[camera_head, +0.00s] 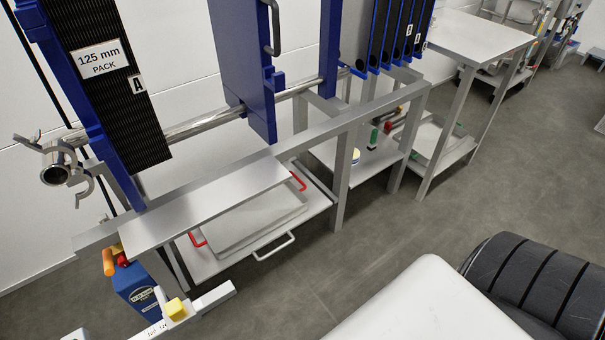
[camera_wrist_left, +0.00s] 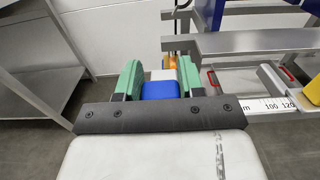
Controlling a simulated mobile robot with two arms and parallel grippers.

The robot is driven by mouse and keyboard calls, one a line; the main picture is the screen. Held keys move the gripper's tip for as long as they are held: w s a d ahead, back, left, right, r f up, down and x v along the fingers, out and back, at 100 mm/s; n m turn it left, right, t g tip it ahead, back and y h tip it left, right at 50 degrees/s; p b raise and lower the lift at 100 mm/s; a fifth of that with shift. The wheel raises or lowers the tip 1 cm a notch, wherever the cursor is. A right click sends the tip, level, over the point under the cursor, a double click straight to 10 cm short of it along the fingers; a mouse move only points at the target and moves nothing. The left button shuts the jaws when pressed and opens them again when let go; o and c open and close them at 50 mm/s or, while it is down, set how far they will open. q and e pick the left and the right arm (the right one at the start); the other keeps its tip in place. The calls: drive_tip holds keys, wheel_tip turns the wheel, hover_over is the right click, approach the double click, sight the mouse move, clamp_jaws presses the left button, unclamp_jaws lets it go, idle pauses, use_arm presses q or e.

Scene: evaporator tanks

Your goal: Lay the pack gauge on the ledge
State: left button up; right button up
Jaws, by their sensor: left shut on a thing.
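The pack gauge (camera_head: 206,303) is a white bar with printed numbers, upright white ends and a yellow piece. It is at the lower left of the head view, in front of the ledge and apart from it. In the left wrist view its numbered end (camera_wrist_left: 277,104) sticks out to the right. My left gripper (camera_wrist_left: 161,78), with green fingers, is shut on the gauge; its dark palm hides the gauge's middle. A blue piece shows between the fingers. The ledge (camera_head: 205,205) is a bare, flat grey metal strip on the frame. My right gripper is in neither view.
A blue container (camera_head: 135,288) with an orange-handled thing stands beside the ledge's near left end. A tray (camera_head: 245,226) with red handles lies below the ledge. Black plates (camera_head: 120,115) labelled 125 mm pack and a blue plate (camera_head: 240,60) rise behind it.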

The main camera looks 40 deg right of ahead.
use_arm(q)
wheel_tip(320, 180, down, 7)
drive_tip(key=b, duration=0.4)
drive_tip(key=shift+a+r+b, duration=0.1)
drive_tip(key=shift+r+b, duration=0.05)
drive_tip(key=shift+b, duration=0.2)
drive_tip(key=shift+f+b, duration=0.4)
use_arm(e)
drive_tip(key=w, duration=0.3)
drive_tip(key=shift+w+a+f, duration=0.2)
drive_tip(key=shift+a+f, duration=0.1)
